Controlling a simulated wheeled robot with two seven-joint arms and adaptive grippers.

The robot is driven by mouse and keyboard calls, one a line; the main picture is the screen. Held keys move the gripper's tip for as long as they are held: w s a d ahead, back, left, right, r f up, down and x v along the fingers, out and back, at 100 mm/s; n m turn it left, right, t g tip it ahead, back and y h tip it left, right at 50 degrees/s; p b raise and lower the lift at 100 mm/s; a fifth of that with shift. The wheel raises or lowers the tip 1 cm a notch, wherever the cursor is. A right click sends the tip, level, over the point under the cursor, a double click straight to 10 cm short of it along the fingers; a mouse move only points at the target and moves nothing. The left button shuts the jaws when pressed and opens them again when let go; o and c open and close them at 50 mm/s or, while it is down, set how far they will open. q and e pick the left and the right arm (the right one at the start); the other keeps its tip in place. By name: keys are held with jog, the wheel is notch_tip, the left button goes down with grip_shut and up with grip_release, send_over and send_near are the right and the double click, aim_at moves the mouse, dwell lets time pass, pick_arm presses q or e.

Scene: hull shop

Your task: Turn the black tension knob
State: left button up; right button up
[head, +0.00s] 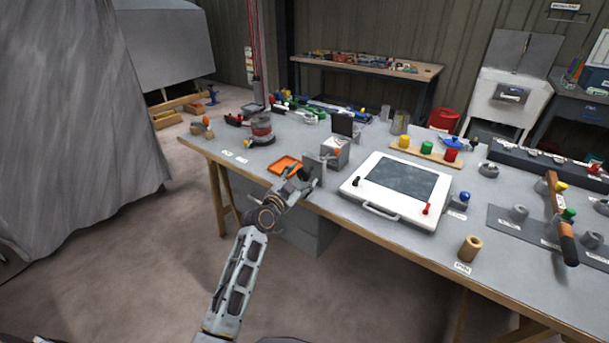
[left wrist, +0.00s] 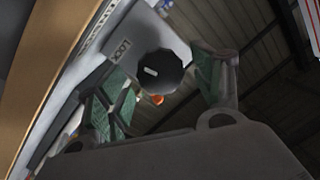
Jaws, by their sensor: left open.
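The black tension knob (left wrist: 160,71) shows in the left wrist view as a dark, many-sided knob with a white mark on its face. It sits on a grey plate (left wrist: 130,36) with a label reading LOCK. My left gripper (left wrist: 166,84) is open, with one finger on each side of the knob in this view. I cannot tell whether the fingers touch it. In the head view my left gripper (head: 304,177) is at the front edge of the workbench, beside a grey upright plate (head: 313,163). The knob cannot be made out there. My right gripper is out of view.
On the workbench (head: 352,219), an orange tray (head: 285,165) lies left of the gripper and a white framed panel (head: 395,212) lies right. A grey box (head: 336,154) stands just behind. Floor in front of the bench is clear.

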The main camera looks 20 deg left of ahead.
pick_arm(q)
jog(key=shift+x, duration=1.15)
jog(key=shift+w, duration=0.15)
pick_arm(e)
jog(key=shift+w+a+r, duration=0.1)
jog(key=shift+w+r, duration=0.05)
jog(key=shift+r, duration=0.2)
pick_arm(q)
jog(key=c, duration=1.1)
jog(key=shift+o, duration=0.2)
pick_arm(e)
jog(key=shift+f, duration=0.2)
